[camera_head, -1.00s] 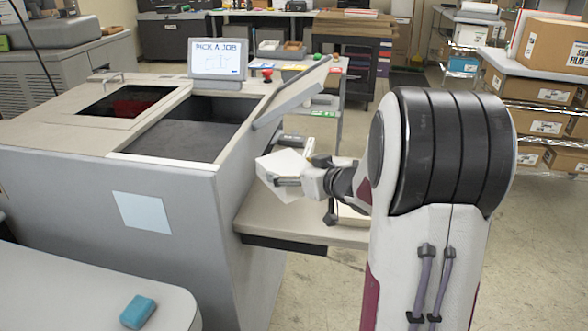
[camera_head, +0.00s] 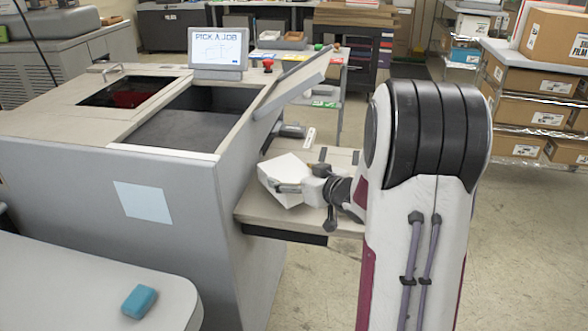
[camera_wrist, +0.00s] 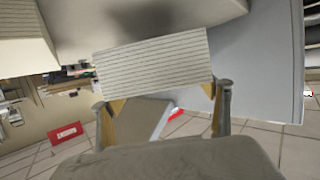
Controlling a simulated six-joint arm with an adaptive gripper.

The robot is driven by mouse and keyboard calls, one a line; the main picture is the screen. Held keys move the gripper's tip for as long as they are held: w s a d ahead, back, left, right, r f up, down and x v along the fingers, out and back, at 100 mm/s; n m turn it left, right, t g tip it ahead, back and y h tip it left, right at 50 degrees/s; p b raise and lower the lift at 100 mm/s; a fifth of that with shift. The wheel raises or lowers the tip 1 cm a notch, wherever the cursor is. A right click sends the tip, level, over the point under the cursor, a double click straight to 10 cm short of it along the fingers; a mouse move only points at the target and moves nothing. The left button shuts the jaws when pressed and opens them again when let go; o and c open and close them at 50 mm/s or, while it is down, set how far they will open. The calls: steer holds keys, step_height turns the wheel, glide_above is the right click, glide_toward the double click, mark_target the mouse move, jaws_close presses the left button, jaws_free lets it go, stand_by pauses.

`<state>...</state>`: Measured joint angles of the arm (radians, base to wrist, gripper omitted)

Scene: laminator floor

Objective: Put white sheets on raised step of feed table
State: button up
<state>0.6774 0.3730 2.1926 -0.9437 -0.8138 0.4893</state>
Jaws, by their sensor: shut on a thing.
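A thick block of white sheets (camera_head: 283,172) is held in my gripper (camera_head: 289,188), tilted in the head view. In the wrist view the block (camera_wrist: 150,65) spans between the two fingers (camera_wrist: 165,108), its layered edge facing the camera. My gripper is shut on it. The grey-beige feed table (camera_head: 262,208) juts from the right side of the laminator, and the block appears over its left part. I cannot tell whether the block touches the table. The raised step is not clearly distinguishable; the block and my arm hide part of the tabletop.
The laminator (camera_head: 150,190) stands left of the block, with a slanted raised panel (camera_head: 290,85) above the table. A screen (camera_head: 217,50) and red button (camera_head: 268,65) are on top. A blue block (camera_head: 139,301) lies on the front-left table. Boxes (camera_head: 530,100) fill shelves at right.

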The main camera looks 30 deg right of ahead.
steer(key=shift+f, duration=0.85)
steer(key=shift+f, duration=0.7)
stand_by(0.5)
steer(key=o, duration=1.9)
steer(key=shift+f, duration=0.1)
steer(key=shift+s, duration=0.15)
steer(key=shift+s+d+r, duration=0.1)
steer(key=shift+s+r, duration=0.2)
steer(key=shift+s, duration=0.15)
steer(key=shift+v, duration=5.35)
